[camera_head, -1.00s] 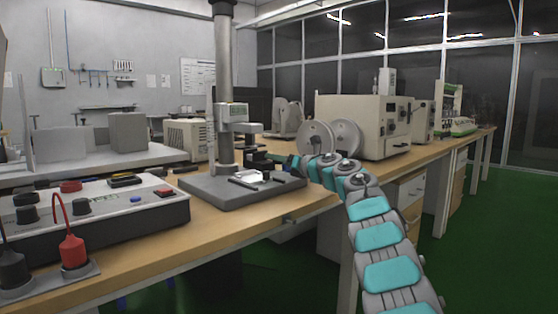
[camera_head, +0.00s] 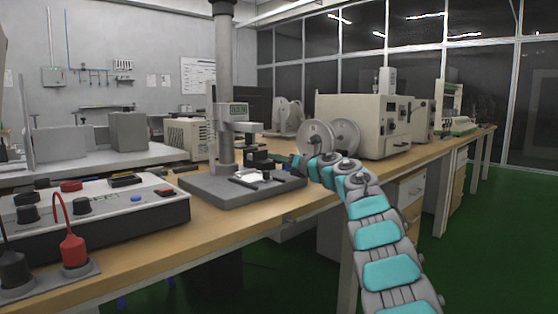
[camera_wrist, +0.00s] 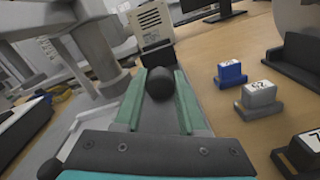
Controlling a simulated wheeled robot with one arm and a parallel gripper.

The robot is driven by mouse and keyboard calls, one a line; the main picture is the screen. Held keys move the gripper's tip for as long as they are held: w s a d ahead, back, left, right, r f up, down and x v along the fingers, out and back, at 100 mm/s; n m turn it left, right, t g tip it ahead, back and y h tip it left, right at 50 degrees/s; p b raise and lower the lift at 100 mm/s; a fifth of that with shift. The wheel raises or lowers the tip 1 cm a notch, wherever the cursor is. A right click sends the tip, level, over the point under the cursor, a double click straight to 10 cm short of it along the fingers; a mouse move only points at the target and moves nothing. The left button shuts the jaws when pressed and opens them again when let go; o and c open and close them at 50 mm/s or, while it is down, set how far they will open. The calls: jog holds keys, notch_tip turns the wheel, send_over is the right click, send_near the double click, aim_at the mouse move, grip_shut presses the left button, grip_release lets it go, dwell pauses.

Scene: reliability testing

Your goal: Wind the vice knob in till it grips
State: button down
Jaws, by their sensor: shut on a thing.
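The black knob (camera_wrist: 160,83) lies between the two teal fingers of my gripper (camera_wrist: 158,88) in the wrist view, and the gripper is shut on it. In the head view my gripper (camera_head: 294,162) reaches in from the right, at the right side of the grey column stand (camera_head: 224,75). A dark part (camera_head: 258,160) sits just left of the fingertips there, above the stand's base plate (camera_head: 215,195). The vice jaws and anything between them are too small or hidden to make out.
A control box (camera_head: 120,210) with a red plug (camera_head: 72,248) stands at the front left. A beige instrument (camera_head: 362,125) stands behind my arm. In the wrist view, a blue block (camera_wrist: 230,73), a grey block (camera_wrist: 258,95) and a black block (camera_wrist: 303,150) stand at the right.

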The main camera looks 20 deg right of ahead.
jog(key=shift+r+m+p, duration=0.15)
jog(key=shift+m+p, duration=0.9)
jog(key=shift+m, duration=0.15)
jog(key=shift+d+m+p, duration=0.1)
jog(key=shift+m+p, duration=0.4)
jog(key=shift+m, duration=0.1)
jog(key=c, duration=0.5)
grip_release()
jog(key=shift+f, duration=0.2)
jog(key=shift+s+d, duration=0.15)
jog(key=shift+s, duration=0.25)
jog(key=shift+b+v, duration=0.8)
jog(key=shift+v, duration=2.7)
jog(key=shift+r, duration=0.1)
